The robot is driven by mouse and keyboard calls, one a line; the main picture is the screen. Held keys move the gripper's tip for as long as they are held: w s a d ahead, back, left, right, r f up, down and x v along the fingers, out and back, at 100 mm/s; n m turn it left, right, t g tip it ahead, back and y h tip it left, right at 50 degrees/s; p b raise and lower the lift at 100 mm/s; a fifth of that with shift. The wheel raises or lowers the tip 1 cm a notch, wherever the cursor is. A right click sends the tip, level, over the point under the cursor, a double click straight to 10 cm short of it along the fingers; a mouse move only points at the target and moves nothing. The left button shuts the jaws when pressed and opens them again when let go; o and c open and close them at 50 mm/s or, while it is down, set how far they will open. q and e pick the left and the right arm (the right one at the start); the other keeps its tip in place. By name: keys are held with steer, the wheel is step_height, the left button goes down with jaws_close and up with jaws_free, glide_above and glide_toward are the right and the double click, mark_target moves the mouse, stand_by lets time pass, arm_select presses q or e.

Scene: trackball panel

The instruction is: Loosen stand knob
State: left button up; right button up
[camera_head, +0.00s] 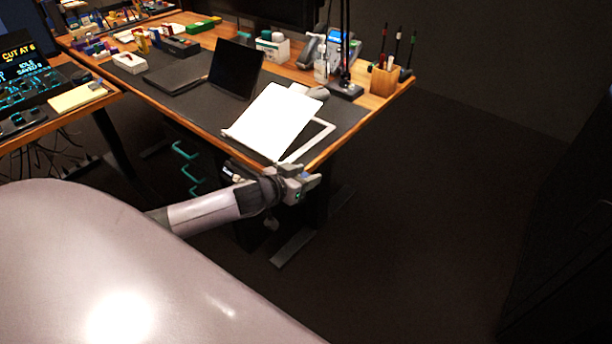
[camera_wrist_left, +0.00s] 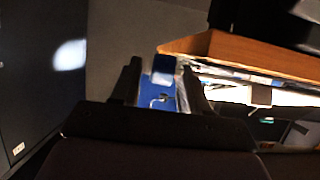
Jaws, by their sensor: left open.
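A stand (camera_head: 321,137) with a pale frame sits at the near right end of the desk and holds a tilted white sheet (camera_head: 273,121). I cannot make out its knob for certain in either view. My left gripper (camera_head: 312,181) is just off the desk's near right edge, in front of the stand and apart from it. In the left wrist view its two dark fingers (camera_wrist_left: 160,68) are spread. A blue object (camera_wrist_left: 160,95) with a pale top shows between them; I cannot tell how far beyond the fingers it is. My right gripper is out of view.
The wooden desk edge (camera_wrist_left: 235,52) is close to the left gripper. A black laptop (camera_head: 236,69), a lamp base (camera_head: 345,90), a clear bottle (camera_head: 321,68) and a pen holder (camera_head: 384,80) stand on the desk. Teal-handled drawers (camera_head: 186,165) are below. The floor at right is clear.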

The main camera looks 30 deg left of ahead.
arm_select(q)
steer(key=shift+w+f, duration=0.1)
steer(key=shift+w, duration=0.2)
